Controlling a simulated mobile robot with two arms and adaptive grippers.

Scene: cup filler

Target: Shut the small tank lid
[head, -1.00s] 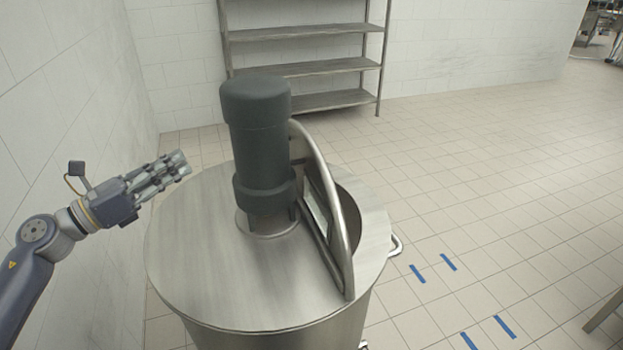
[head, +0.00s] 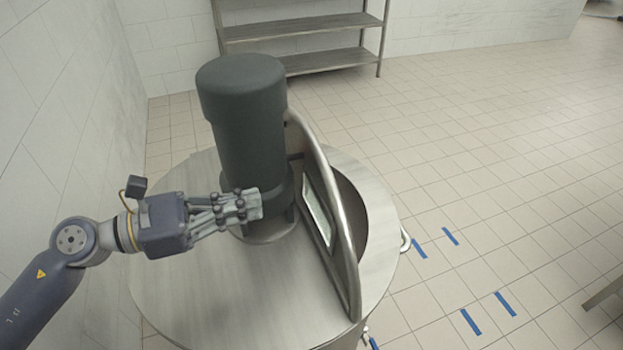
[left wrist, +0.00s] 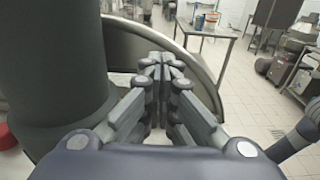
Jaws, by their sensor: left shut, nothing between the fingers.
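The round steel tank (head: 215,310) stands in front of me. Its hinged lid (head: 345,235) stands upright on edge, its curved tubular rim upward and an opening uncovered on its right side. A dark cylindrical motor (head: 245,125) rises from the tank top, left of the lid. My left gripper (head: 258,205) is shut and empty, above the tank top in front of the motor's base and left of the lid. In the left wrist view the gripper (left wrist: 160,70) points toward the lid's curved rim (left wrist: 210,85); I see no contact. My right gripper is not in view.
A steel shelf rack (head: 305,40) stands against the back wall. Tiled floor with blue tape marks (head: 470,322) is free to the right. In the left wrist view, a steel table (left wrist: 208,32) stands beyond the lid.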

